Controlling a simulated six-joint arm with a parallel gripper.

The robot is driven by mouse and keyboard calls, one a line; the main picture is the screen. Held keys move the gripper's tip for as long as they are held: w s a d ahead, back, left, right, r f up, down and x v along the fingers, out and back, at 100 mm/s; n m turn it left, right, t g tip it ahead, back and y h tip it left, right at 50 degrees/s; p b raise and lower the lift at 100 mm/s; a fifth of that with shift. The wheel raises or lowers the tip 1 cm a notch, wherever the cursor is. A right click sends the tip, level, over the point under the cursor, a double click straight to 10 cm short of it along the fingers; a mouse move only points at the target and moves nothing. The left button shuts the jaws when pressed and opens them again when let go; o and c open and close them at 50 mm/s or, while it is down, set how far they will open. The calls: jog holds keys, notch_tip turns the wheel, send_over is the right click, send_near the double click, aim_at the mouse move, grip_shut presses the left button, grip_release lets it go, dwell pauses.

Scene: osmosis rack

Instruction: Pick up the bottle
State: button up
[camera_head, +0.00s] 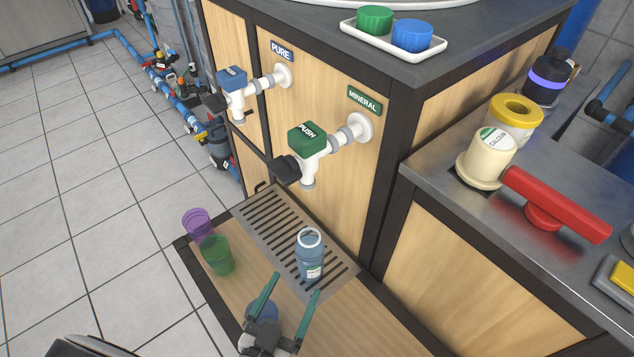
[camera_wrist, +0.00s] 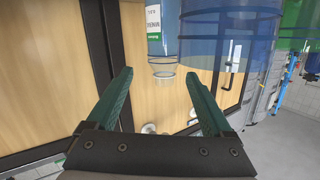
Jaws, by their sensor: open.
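The bottle (camera_head: 310,257) is clear bluish with a white rim and a label. It stands upright on the slotted drip grate (camera_head: 275,228), in front of the MINERAL tap. My gripper (camera_head: 294,284) is open and empty, with its green fingers pointing at the bottle from the near side. The right fingertip is close to the bottle's base; I cannot tell whether they touch. In the wrist view, the bottle (camera_wrist: 155,32) shows upside down beyond the fingertips, roughly between them but cut by the top edge. My gripper (camera_wrist: 158,75) shows nothing between its fingers there.
A blue cup (camera_head: 265,308) is close beside my gripper, partly hidden, and looms large in the wrist view (camera_wrist: 230,48). Green (camera_head: 217,256) and purple (camera_head: 197,224) cups stand left. The MINERAL tap (camera_head: 308,150) and PURE tap (camera_head: 235,92) overhang the shelf. The counter rises right.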

aim_at(310, 253)
jog(key=w+d+r+n+t, duration=0.2)
jog(key=w, duration=1.2)
jog(key=shift+d+y, duration=0.35)
jog(key=shift+y, duration=0.05)
grip_shut()
